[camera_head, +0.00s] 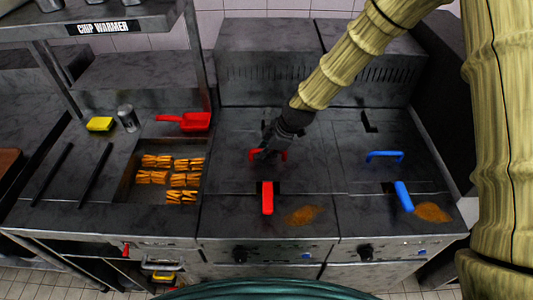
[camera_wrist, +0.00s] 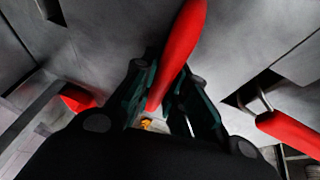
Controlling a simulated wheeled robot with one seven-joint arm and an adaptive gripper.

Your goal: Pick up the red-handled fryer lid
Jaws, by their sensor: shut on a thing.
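The red-handled fryer lid (camera_head: 235,172) is a dark flat panel over the middle fryer. Its red bar handle (camera_head: 283,155) shows on both sides of my gripper (camera_head: 266,152). In the wrist view the red handle (camera_wrist: 184,42) runs between the fingers of my gripper (camera_wrist: 160,105), which is shut on it. The fingers hide the handle's middle. The lid looks level with the fryer top; I cannot tell whether it is raised at all.
A blue-handled lid (camera_head: 384,154) lies to the right. A red basket handle (camera_head: 267,198) and a blue one (camera_head: 404,196) stick up in front. A red scoop (camera_head: 196,121), a tray of chips (camera_head: 151,177), a yellow block (camera_head: 100,124) and a shaker (camera_head: 127,117) are left.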

